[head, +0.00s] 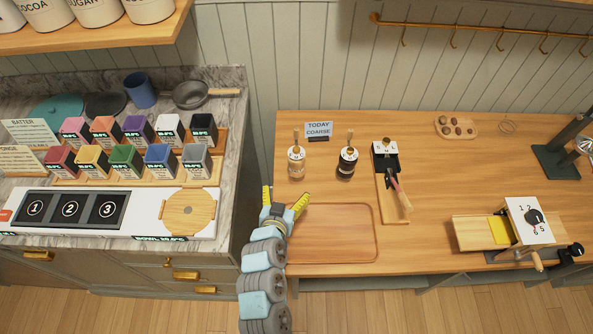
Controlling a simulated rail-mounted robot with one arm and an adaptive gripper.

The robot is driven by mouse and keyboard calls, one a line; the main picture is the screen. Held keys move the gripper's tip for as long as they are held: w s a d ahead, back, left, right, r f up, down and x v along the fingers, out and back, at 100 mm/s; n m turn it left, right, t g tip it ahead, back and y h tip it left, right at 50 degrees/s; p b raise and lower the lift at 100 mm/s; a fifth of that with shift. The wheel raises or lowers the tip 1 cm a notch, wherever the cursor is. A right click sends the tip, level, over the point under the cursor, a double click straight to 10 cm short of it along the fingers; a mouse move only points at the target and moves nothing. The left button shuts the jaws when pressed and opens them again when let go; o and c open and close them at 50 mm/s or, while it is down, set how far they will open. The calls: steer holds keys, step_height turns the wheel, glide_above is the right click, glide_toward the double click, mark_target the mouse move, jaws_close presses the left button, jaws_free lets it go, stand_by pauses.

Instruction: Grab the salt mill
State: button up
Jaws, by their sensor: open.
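Two mills with white tops and upright handles stand on the wooden table. The left mill (296,167) has pale contents and looks like the salt mill. The right mill (347,167) has dark contents. My gripper (284,199), with yellow fingertips, is open and empty. In the picture it is just below and slightly left of the pale mill, apart from it, near the table's left edge. Both mills show almost whole, and nothing covers the pale one.
A small sign (319,130) reading "TODAY COARSE" stands behind the mills. An empty wooden tray (345,258) lies in front. A black box with a brush (397,190) is to the right. A slicer-like device (527,218) stands farther right. A counter with colored boxes (125,157) is left.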

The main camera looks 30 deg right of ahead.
mark_target(296, 168)
steer(key=p+x, duration=0.1)
steer(key=x, duration=1.1)
steer(key=shift+s, duration=0.15)
steer(key=shift+w+d+f, duration=0.3)
steer(key=shift+w+f, duration=0.15)
steer(key=shift+f, duration=0.05)
steer(key=shift+w+d+f, duration=0.2)
steer(key=shift+w+f, duration=0.05)
steer(key=shift+w, duration=0.2)
steer(key=shift+w+d+f, duration=0.2)
steer(key=shift+w+f, duration=0.05)
steer(key=shift+w, duration=0.2)
steer(key=shift+x, duration=1.05)
steer(key=c, duration=1.4)
steer(key=shift+o, duration=0.2)
